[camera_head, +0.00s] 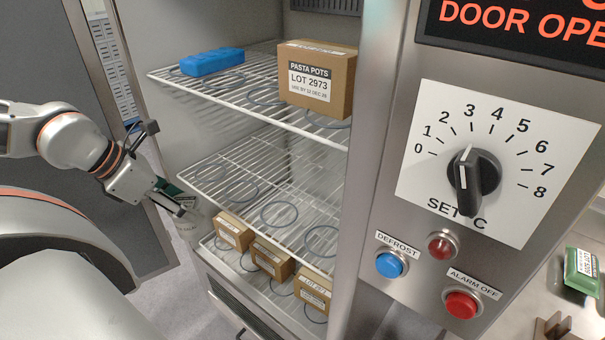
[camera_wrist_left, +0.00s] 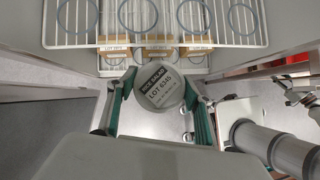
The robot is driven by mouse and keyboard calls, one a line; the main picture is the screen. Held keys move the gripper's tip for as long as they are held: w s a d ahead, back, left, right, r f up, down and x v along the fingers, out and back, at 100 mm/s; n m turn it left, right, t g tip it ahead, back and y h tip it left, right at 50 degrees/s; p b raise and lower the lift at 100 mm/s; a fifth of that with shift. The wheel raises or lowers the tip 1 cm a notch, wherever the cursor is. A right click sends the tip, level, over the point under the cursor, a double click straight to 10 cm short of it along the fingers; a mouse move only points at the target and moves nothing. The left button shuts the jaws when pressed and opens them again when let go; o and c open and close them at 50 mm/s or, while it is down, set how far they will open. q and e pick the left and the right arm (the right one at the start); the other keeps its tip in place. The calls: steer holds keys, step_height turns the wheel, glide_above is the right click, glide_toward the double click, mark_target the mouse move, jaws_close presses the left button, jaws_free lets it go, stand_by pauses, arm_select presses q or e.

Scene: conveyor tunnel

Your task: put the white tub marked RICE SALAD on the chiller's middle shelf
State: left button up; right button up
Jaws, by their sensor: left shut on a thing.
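My left gripper (camera_head: 180,203) is shut on the white tub (camera_wrist_left: 160,86), whose round lid reads RICE SALAD, LOT 6315, in the left wrist view. The green-padded fingers (camera_wrist_left: 160,98) sit on either side of it. In the head view the tub (camera_head: 189,226) is partly hidden by the gripper and hangs just outside the chiller, left of the shelf fronts. The chiller's middle shelf (camera_head: 246,159) is a white wire rack with several grey rings and no goods on it; it also shows at the top of the left wrist view (camera_wrist_left: 105,38). My right gripper is not in view.
The upper shelf (camera_head: 223,90) holds a blue pack (camera_head: 212,62) and a PASTA POTS carton (camera_head: 318,80). Three small cartons (camera_head: 271,258) stand on the bottom shelf. The chiller door (camera_head: 112,70) stands open at left. The control panel (camera_head: 493,165) is at right.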

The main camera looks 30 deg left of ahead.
arm_select(q)
steer(key=shift+w+d+r, duration=0.1)
steer(key=shift+w, duration=0.05)
steer(key=w+d, duration=0.1)
steer(key=w, duration=0.3)
steer(key=w+d+b, duration=0.1)
steer(key=w, duration=0.3)
steer(key=w+d, duration=0.2)
steer(key=w, duration=0.2)
steer(key=shift+w, duration=0.35)
steer(key=shift+w+d+f, duration=0.15)
steer(key=shift+w+f, duration=0.1)
steer(key=shift+w, duration=0.45)
steer(key=shift+w+d+f, duration=0.2)
steer(key=shift+w, duration=0.5)
steer(key=shift+w+d+f, duration=0.15)
steer(key=shift+w+f, duration=0.1)
steer(key=shift+w, duration=0.45)
steer(key=shift+f, duration=0.1)
steer(key=o, duration=1.6)
